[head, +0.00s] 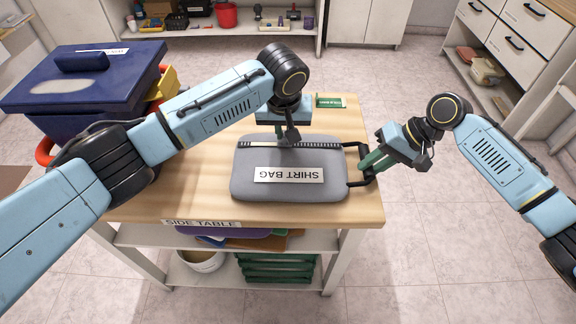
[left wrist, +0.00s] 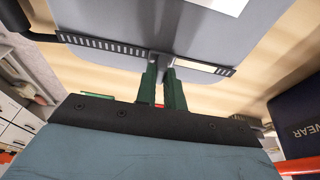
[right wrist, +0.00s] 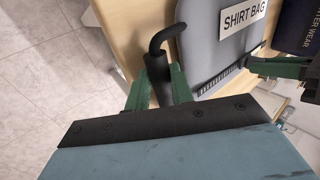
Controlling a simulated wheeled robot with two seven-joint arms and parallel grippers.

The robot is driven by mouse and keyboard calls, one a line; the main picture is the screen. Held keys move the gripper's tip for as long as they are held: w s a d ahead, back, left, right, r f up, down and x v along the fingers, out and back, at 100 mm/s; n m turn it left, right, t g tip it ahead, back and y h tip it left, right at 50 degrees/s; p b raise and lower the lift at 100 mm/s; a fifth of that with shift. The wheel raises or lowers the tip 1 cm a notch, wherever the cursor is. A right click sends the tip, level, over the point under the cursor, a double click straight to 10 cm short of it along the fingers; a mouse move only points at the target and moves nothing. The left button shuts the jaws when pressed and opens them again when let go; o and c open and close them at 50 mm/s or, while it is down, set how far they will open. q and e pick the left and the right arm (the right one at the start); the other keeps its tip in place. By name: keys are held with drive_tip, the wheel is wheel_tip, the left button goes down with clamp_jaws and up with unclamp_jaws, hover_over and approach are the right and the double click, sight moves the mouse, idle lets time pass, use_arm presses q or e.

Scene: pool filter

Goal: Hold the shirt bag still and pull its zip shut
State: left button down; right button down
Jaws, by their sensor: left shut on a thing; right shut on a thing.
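The grey shirt bag (head: 250,185) lies flat on the wooden side table, its label upside down in the head view. Its dark zip (head: 318,144) runs along the far edge. My left gripper (head: 284,138) is over the zip, partly hidden by its wrist. In the left wrist view its green fingers (left wrist: 163,72) are shut on the zip pull (left wrist: 160,62). A pale strip (left wrist: 193,66) shows on one side of the pull, dark teeth on the other. My right gripper (head: 368,163) is shut on the black handle (right wrist: 158,62) at the bag's right end.
The side table (head: 345,205) has bare wood right of and beyond the bag. A green labelled block (head: 330,101) lies near its far edge. A dark blue lidded box (head: 80,75) stands at the left, close to my left arm. Shelves below hold a bucket (head: 200,262) and a green crate (head: 275,268).

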use_arm(q)
drive_tip(key=shift+a, duration=4.1)
drive_tip(key=c, duration=1.5)
unclamp_jaws()
drive_tip(key=shift+d, duration=0.1)
drive_tip(key=shift+r, duration=0.1)
drive_tip(key=shift+w+v, duration=0.25)
drive_tip(key=shift+v, duration=0.7)
drive_tip(key=shift+w+v, duration=0.2)
drive_tip(key=shift+v, duration=0.75)
drive_tip(key=shift+w+v, duration=0.25)
drive_tip(key=shift+v, duration=0.65)
drive_tip(key=shift+r, duration=0.2)
use_arm(e)
drive_tip(key=c, duration=1.1)
unclamp_jaws()
drive_tip(key=shift+c, duration=0.2)
